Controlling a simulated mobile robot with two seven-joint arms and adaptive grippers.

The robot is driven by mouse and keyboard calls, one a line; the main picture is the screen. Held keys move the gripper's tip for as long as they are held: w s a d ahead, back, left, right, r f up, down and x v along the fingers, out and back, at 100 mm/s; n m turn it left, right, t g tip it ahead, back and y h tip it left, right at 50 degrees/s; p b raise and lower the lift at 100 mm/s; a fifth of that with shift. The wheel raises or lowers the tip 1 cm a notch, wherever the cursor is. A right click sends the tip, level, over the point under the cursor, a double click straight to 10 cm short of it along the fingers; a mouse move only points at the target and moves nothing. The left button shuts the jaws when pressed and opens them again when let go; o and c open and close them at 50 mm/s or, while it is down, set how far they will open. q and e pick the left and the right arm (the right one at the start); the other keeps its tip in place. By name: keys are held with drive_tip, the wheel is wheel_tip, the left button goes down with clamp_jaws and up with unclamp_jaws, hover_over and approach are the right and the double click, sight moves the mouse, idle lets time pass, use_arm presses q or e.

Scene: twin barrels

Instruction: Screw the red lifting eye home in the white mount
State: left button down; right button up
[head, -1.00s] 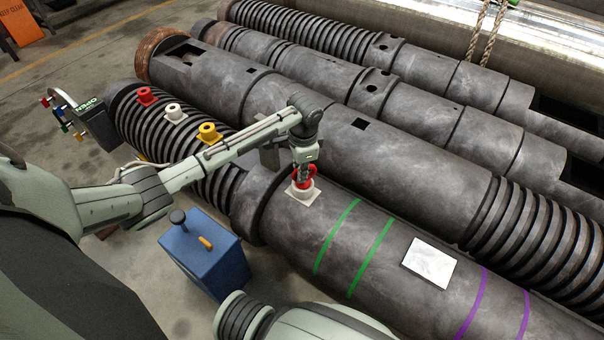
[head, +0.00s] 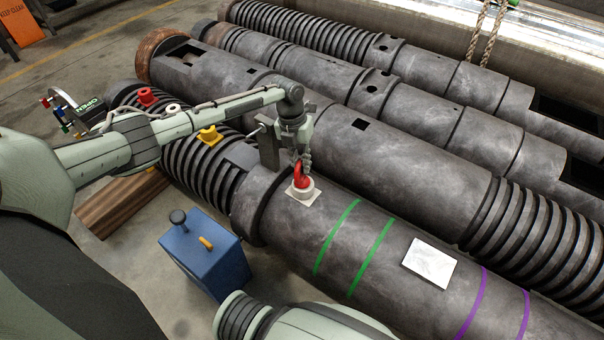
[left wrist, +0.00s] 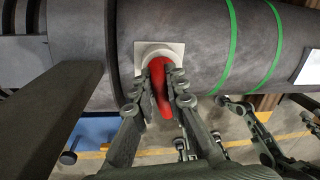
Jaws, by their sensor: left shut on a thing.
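The red lifting eye (head: 301,181) stands in the round collar of the white mount (head: 304,194), on the near dark barrel. My left gripper (head: 303,165) comes down on the eye from above. In the left wrist view its two fingers (left wrist: 161,92) are shut on either side of the red eye (left wrist: 162,68), close to the white mount (left wrist: 142,52). The eye's threaded part is hidden, so its depth cannot be told. What looks like my right gripper (left wrist: 235,125) shows at the lower right there, partly covered; its opening is unclear.
A dark upright block (head: 268,150) stands close left of my left gripper. Red (head: 147,96), white (head: 172,107) and yellow (head: 208,135) fittings sit on the ribbed barrel. A blue box (head: 205,258) stands on the floor. A white plate (head: 430,262) lies on the barrel right of green bands.

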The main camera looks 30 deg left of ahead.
use_arm(q)
drive_tip(key=m, duration=0.3)
drive_tip(key=shift+d+f, duration=0.2)
drive_tip(key=shift+f, duration=0.15)
drive_tip(key=c, duration=1.5)
unclamp_jaws()
drive_tip(key=shift+w, duration=0.1)
drive_tip(key=shift+r, duration=0.1)
drive_tip(key=shift+r+p, duration=0.25)
drive_tip(key=shift+p, duration=0.05)
wheel_tip(320, 180, up, 3)
drive_tip(key=shift+f+p, duration=0.1)
drive_tip(key=shift+p, duration=0.95)
drive_tip(key=shift+r, duration=0.35)
wheel_tip(320, 180, up, 7)
drive_tip(key=shift+f, duration=0.2)
